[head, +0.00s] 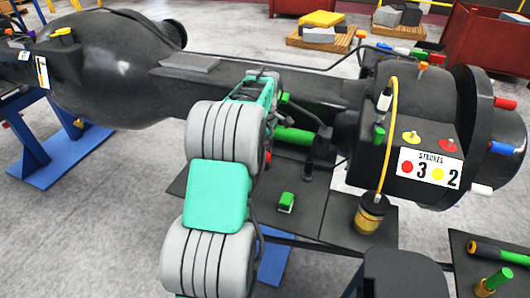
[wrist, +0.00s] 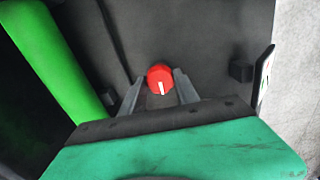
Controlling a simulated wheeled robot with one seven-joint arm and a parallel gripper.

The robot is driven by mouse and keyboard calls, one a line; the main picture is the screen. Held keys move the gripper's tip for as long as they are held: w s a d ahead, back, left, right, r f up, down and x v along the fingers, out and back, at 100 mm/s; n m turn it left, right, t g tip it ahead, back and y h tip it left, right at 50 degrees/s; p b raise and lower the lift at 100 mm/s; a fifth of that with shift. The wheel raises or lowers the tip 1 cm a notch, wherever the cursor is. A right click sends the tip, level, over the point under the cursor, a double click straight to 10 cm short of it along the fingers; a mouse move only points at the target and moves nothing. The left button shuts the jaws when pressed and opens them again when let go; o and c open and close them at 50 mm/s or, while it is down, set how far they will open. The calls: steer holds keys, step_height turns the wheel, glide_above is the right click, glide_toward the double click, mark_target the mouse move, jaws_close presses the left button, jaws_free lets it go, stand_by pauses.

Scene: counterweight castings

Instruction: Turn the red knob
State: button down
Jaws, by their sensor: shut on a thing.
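The red knob (wrist: 160,78) shows in the wrist view, a faceted red cap with a white mark, against a dark surface. My gripper (wrist: 160,86) has its two grey fingers on either side of the knob and is shut on it. The white mark points roughly downward in that view.
A green cylinder (wrist: 55,62) lies left of the fingers in the wrist view. In the head view, a dark casting (head: 120,65) rests on blue stands. A "STROKES" sign (head: 430,167) stands by red and yellow buttons. A yellow cable (head: 393,125) hangs to a brass-coloured pot (head: 369,214).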

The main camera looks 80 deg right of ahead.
steer(key=c, duration=0.9)
jaws_free()
steer(key=shift+r, duration=0.15)
step_height(320, 180, up, 8)
steer(key=shift+f+b, duration=0.2)
steer(key=shift+b, duration=0.4)
